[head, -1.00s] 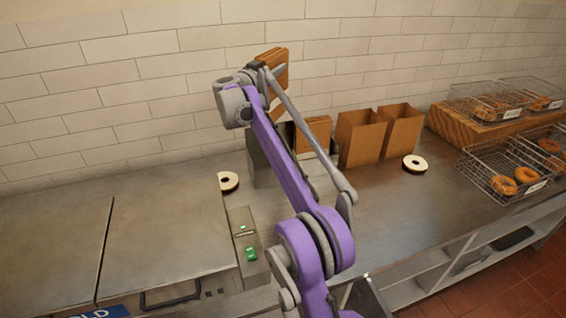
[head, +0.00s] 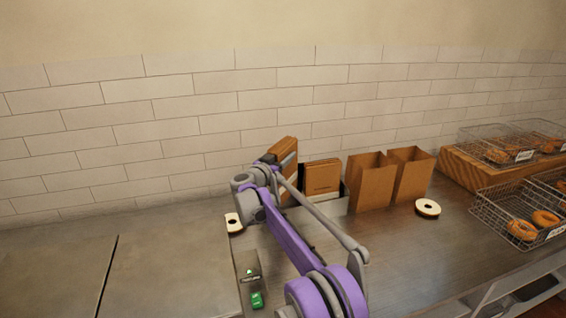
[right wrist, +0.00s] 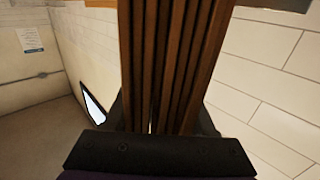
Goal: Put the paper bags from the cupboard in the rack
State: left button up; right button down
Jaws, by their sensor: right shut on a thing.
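My right gripper (head: 272,160) is shut on a stack of flat brown paper bags (head: 285,152) and holds it upright near the tiled wall. In the right wrist view the folded paper bags (right wrist: 168,60) stand edge-on between the fingers. Beside the held stack, more flat brown paper bags (head: 322,176) stand upright in a grey metal rack (head: 335,205). The arm hides the rack's left part, so I cannot tell whether the held stack is inside it or in front of it. My left gripper is not in view, nor is the cupboard.
Two open paper bags (head: 370,183) stand right of the rack. One round black-and-white item (head: 428,208) lies before them, another (head: 233,222) left of my arm. Wire baskets of bagels (head: 520,215) fill the right end. The steel counter (head: 400,255) is clear in front.

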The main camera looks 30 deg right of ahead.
notch_tip(320, 180, down, 2)
jog(key=shift+f, duration=0.1)
jog(key=shift+f, duration=0.25)
jog(key=shift+c, duration=1.1)
grip_release()
